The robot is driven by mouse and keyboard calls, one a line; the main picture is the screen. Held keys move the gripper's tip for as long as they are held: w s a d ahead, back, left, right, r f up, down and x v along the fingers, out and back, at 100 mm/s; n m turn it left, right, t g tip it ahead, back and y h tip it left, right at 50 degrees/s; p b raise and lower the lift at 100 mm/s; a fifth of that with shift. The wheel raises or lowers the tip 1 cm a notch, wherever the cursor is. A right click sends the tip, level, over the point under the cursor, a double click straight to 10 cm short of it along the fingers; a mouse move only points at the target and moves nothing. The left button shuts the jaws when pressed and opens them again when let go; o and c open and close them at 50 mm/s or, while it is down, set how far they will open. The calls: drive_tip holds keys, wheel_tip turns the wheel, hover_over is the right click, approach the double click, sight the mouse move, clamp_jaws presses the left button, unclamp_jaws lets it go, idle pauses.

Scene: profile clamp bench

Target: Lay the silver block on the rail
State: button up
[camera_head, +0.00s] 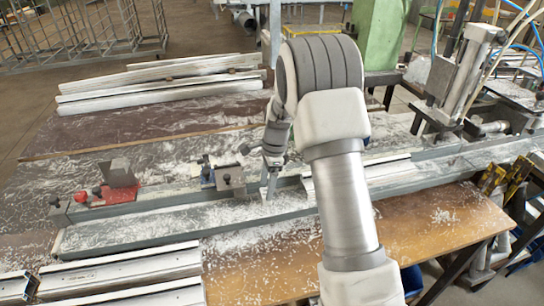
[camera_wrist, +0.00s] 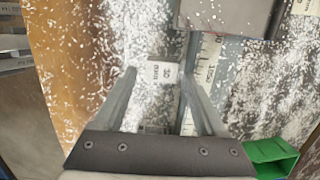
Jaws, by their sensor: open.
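A small pale silver block (camera_wrist: 162,72) with dark printed marks shows in the wrist view, between and just beyond my fingertips. It lies on a chip-strewn grey surface, beside a strip with scale marks (camera_wrist: 208,62). My gripper (camera_wrist: 158,85) is open, its two fingers spread on either side of the block's near side; I cannot tell whether they touch it. In the head view my gripper (camera_head: 269,188) points down over the long grey rail (camera_head: 150,222). I cannot make out the small block in that view.
A grey clamp block (camera_head: 230,180) stands on the rail just left of my gripper; a grey block also fills the top of the wrist view (camera_wrist: 225,14). A red fitting (camera_head: 108,195) is further left. White profiles (camera_head: 125,272) lie in front. A green part (camera_wrist: 270,158) is beside my gripper.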

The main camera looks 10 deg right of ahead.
drive_tip(key=s+d+r+n+t, duration=0.1)
drive_tip(key=s+r+n, duration=0.15)
drive_tip(key=r, duration=0.75)
drive_tip(key=s+r+n, duration=0.1)
drive_tip(key=s+r, duration=0.2)
drive_tip(key=r, duration=0.7)
drive_tip(key=s+r+n+t+h, duration=0.1)
drive_tip(key=s+r+n+t, duration=0.1)
drive_tip(key=s+n, duration=0.5)
drive_tip(key=s+a+r+n+t, duration=0.1)
drive_tip(key=s+n, duration=0.6)
drive_tip(key=s, duration=1)
drive_tip(key=shift+s+a+r+t+h, duration=0.25)
drive_tip(key=shift+r+t+h, duration=0.15)
drive_tip(key=shift+r+t, duration=0.3)
drive_tip(key=shift+f+n, duration=0.1)
drive_tip(key=shift+n, duration=0.15)
drive_tip(key=c, duration=0.7)
drive_tip(key=shift+o, duration=0.2)
drive_tip(key=shift+a, duration=0.2)
